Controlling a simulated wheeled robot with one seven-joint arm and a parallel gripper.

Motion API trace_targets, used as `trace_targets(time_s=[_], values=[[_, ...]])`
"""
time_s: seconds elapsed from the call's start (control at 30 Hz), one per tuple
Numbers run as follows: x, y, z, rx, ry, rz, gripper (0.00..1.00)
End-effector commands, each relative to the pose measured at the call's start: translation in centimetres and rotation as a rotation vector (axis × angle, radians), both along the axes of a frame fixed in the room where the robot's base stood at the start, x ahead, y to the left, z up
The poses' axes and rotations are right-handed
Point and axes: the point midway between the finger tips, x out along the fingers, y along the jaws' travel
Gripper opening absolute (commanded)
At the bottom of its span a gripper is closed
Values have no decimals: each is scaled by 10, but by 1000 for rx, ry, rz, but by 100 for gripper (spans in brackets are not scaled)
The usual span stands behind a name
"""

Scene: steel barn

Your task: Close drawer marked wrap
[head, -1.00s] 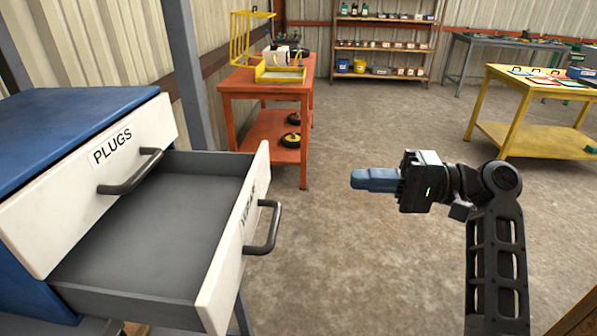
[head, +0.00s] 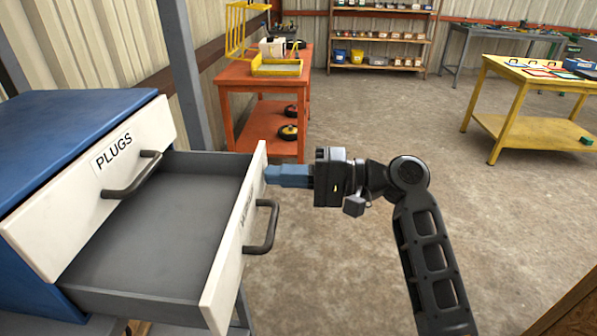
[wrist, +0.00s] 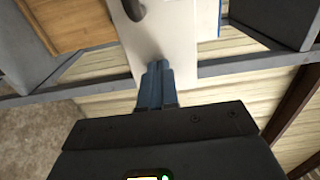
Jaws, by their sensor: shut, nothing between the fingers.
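The lower drawer (head: 150,235) of a blue cabinet (head: 60,135) stands pulled out and looks empty inside. Its white front (head: 236,245) is seen nearly edge-on, with a dark bar handle (head: 267,228) and a label that is hard to read from this angle. The closed drawer above it (head: 110,160) is marked PLUGS. My gripper (head: 268,175) is shut and empty, with its blue fingertips at the far upper part of the open drawer's front, beyond the handle. In the wrist view the fingertips (wrist: 157,70) meet or nearly meet the white panel (wrist: 165,40); contact is unclear.
An orange cart (head: 265,80) with a yellow rack stands behind the cabinet. A grey post (head: 183,75) rises beside it. A yellow table (head: 525,90) is at right and shelves (head: 382,40) at the back. The floor between is clear.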

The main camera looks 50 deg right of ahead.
Motion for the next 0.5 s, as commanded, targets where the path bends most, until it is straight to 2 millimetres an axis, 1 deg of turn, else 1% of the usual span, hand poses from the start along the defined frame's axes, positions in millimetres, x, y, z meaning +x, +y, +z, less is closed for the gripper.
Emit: trace_targets(time_s=[0.37,0.5], values=[[1,1,0,0,0,0,0],[8,7,0,-1,0,2,0]])
